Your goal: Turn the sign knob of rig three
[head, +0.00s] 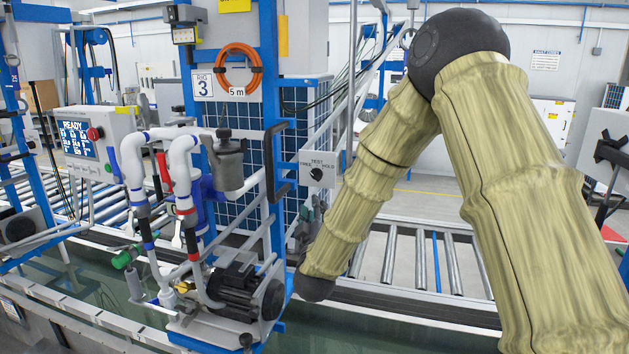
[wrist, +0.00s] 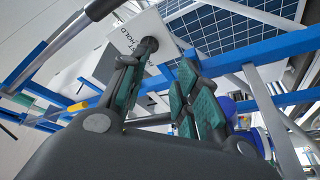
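The sign knob (head: 316,174) is a small black knob on a white plate (head: 310,162) marked FREE, TEST and HOLD, on the right side of rig three. Which mark it points to is too small to tell. My gripper (head: 309,212) is below the plate in the head view, partly hidden by the rig. In the wrist view, my gripper (wrist: 158,68) is open, with its green-padded fingers apart. The knob (wrist: 148,45) shows just beyond the fingertips, nearer the left finger; I cannot tell whether they touch. The plate (wrist: 124,36) is behind it.
The rig three sign (head: 203,85) hangs at the upper left beside an orange hose coil (head: 239,69). A blue frame post (head: 270,120) stands left of the knob. Pipes and a black pump (head: 238,288) are lower left. A roller conveyor (head: 421,258) runs behind my arm.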

